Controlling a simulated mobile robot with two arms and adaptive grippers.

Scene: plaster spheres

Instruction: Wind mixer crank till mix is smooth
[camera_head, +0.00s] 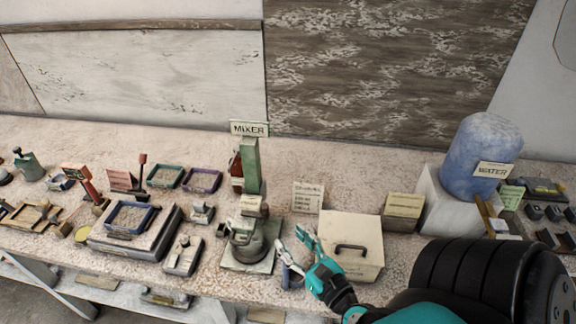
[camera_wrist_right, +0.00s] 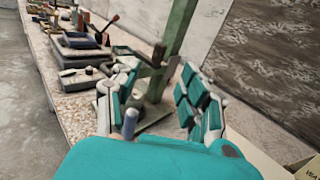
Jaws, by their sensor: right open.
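The mixer (camera_head: 250,165) is a green column on a grey base, under a sign (camera_head: 250,128) reading MIXER. A round grey pot (camera_head: 246,243) sits at its foot. In the right wrist view the green column (camera_wrist_right: 178,40) stands beyond the fingers, with a dark brown knob on a bar (camera_wrist_right: 158,55) that looks like the crank handle. My right gripper (camera_head: 291,240) is open just right of the pot; its spread fingers (camera_wrist_right: 157,75) have the knob beyond and between them, seemingly not touching. The mix inside the pot cannot be seen. My left gripper is not in view.
A cream box with a dark handle (camera_head: 365,240) stands close right of my right gripper. A blue WATER tank (camera_head: 480,155) stands farther right. A tray of grey material (camera_head: 131,217) and several small tools lie left.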

